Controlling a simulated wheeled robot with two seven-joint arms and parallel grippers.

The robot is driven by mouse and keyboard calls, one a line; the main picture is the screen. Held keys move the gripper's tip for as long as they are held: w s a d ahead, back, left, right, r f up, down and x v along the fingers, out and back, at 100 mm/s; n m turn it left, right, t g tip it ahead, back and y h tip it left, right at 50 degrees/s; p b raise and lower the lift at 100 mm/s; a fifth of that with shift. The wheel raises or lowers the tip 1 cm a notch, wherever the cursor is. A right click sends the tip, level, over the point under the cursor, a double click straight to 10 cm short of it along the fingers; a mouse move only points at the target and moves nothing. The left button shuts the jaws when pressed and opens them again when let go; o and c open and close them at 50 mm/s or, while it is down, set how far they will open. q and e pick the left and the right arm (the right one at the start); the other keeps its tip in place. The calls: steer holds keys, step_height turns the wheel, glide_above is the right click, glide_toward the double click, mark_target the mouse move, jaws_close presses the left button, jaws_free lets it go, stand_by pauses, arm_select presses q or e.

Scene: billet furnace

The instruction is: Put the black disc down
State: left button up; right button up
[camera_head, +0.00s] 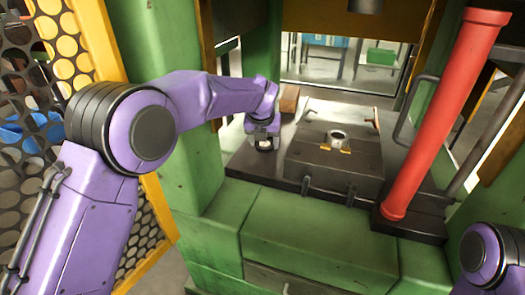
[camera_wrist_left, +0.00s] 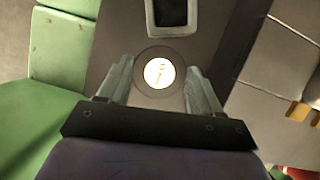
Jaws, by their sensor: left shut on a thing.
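The black disc (camera_wrist_left: 141,82) shows in the left wrist view as a dark round rim with a bright white centre. It sits between the two fingers of my left gripper (camera_wrist_left: 160,80), which is shut on it. In the head view my left gripper (camera_head: 263,138) points down over the left part of the dark metal table (camera_head: 250,168), beside the large block-shaped fixture. The disc's bright centre (camera_head: 265,147) shows low between the fingers there. I cannot tell whether the disc touches the table. My right gripper is out of view; only part of that arm shows at lower right.
A dark box-shaped fixture (camera_head: 330,165) with a round hole stands right of the gripper. A small brown block (camera_head: 289,99) lies behind it. A red column (camera_head: 440,125) rises at right, a green post (camera_head: 190,60) at left. A pale-framed dark slot (camera_wrist_left: 173,14) lies beyond the disc.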

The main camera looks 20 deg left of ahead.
mark_target(262, 145)
arm_select(q)
steer(key=f, duration=0.4)
steer(key=shift+w+a+b, duration=0.25)
steer(key=shift+a+b, duration=0.1)
steer(key=shift+r, duration=0.1)
steer(key=o, duration=1.3)
steer(key=shift+s, duration=0.1)
steer(key=p+v, duration=0.1)
steer(key=v, duration=1.1)
steer(key=shift+p, duration=0.3)
